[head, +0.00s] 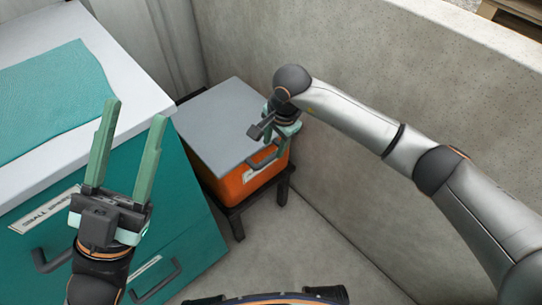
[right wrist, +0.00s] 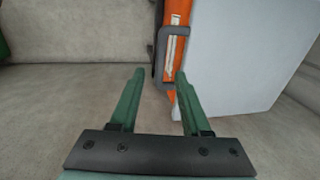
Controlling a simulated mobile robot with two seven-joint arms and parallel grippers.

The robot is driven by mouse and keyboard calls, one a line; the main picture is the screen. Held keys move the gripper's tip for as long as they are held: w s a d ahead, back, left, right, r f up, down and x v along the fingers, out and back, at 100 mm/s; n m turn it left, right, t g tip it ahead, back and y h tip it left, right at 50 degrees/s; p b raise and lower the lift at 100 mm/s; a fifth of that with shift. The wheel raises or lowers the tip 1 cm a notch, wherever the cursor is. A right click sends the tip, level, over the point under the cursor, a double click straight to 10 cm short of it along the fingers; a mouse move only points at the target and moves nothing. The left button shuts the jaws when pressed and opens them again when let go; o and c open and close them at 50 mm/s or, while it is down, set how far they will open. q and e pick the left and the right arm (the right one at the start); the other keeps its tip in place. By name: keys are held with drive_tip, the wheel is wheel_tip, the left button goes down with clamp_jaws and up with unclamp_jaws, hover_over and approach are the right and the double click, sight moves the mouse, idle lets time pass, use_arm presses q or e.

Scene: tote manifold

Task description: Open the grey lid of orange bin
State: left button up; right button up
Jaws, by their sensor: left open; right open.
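The orange bin (head: 240,187) has a flat grey lid (head: 222,120), which lies closed on top. A dark grey handle (head: 264,158) sits at the lid's front edge, above a white label. My right gripper (head: 271,134) is over the lid's front right corner, its fingertips partly hidden. In the right wrist view its open fingers (right wrist: 159,72) point at the handle (right wrist: 161,62), which shows between and just beyond the tips; contact cannot be told. The lid (right wrist: 240,60) and bin (right wrist: 178,12) fill the right there. My left gripper (head: 135,110) is open and empty, left of the bin.
The bin stands on a dark low stand (head: 237,222). A teal drawer cabinet (head: 185,225) with a white top (head: 130,70) and teal mat (head: 60,95) stands close on the left. A concrete wall (head: 400,75) rises behind and right. The floor in front is clear.

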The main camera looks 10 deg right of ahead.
sight(270, 158)
drive_tip(key=f, duration=0.2)
drive_tip(key=f+b, duration=0.1)
drive_tip(key=w+f, duration=0.1)
drive_tip(key=f, duration=0.1)
drive_tip(key=shift+a+f+b, duration=0.3)
drive_tip(key=shift+a, duration=0.1)
drive_tip(key=shift+c, duration=0.4)
clamp_jaws()
idle(0.6)
